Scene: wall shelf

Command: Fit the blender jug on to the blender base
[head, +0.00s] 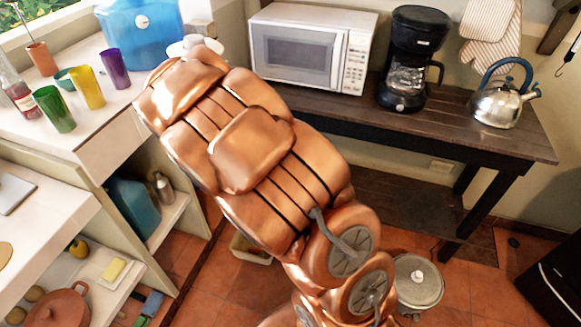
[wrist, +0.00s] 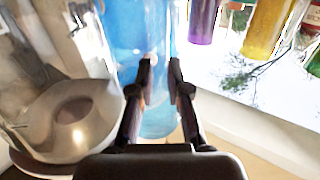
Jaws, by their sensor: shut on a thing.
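In the wrist view a large clear jug (wrist: 30,85) with a grey, dished bottom and a dark centre fills the left side, cut by the frame edge. I take it for the blender jug. My gripper (wrist: 162,68) is shut, its two dark fingers close together beside the jug. The fingers hold something clear, probably the jug's handle, hard to tell against the blue behind. In the head view my copper arm hides the gripper and most of the jug. I cannot make out the blender base in either view.
A blue water container (head: 140,35) and purple (head: 115,68), yellow (head: 87,87) and green (head: 54,108) cups stand on the white counter. A microwave (head: 300,50), coffee maker (head: 410,60) and kettle (head: 500,103) stand on the dark table (head: 440,128). A lidded pot (head: 418,282) is on the floor.

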